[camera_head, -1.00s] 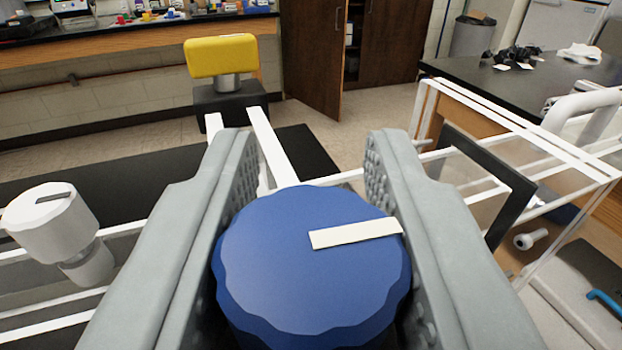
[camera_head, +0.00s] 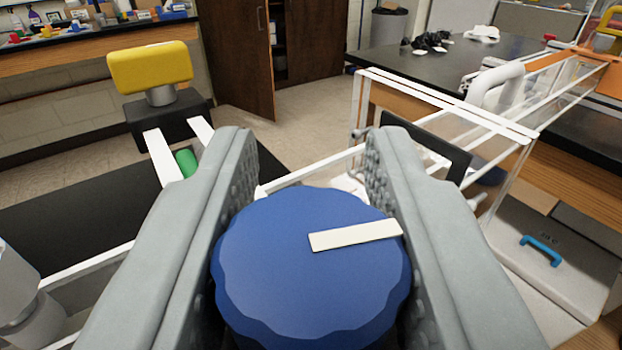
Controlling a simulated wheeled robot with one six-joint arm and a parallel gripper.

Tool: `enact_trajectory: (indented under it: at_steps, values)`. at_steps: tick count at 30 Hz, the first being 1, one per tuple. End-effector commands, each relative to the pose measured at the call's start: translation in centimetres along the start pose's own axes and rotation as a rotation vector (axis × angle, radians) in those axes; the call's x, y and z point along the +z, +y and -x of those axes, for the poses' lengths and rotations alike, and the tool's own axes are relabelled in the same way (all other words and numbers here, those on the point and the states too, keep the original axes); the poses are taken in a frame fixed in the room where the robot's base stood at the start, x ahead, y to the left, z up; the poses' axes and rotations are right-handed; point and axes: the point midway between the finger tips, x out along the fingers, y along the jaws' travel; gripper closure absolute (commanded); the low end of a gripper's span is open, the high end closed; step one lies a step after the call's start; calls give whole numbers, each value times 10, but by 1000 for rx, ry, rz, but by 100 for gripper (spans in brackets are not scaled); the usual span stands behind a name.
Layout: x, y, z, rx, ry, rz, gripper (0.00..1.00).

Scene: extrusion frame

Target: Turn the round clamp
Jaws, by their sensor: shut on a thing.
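The round clamp (camera_head: 300,285) is a blue knob with a scalloped edge and a cream bar marking on its top. The marking points to the right and slightly up in the picture. My gripper (camera_head: 312,215) has its two grey padded fingers on either side of the knob, shut on it. The knob's lower body and whatever it is mounted on are hidden below it and behind the fingers.
A yellow block knob (camera_head: 150,68) on a dark base stands at the back left. A green cylinder (camera_head: 186,163) lies by white rails. A grey-white knob (camera_head: 25,290) is cut off at left.

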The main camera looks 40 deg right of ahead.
Motion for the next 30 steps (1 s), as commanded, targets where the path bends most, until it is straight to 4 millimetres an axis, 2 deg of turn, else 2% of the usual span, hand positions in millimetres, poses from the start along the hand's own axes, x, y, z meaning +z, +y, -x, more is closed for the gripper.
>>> enact_trajectory:
  at_steps: [2, 3, 6, 23, 30]
  values:
    - [1, 0, 0, 0, -1, 0, 93]
    - [1, 0, 0, 0, -1, 0, 66]
    - [1, 0, 0, 0, -1, 0, 48]
    - [1, 0, 0, 0, -1, 0, 48]
    - [0, -1, 7, 0, -1, 2, 48]
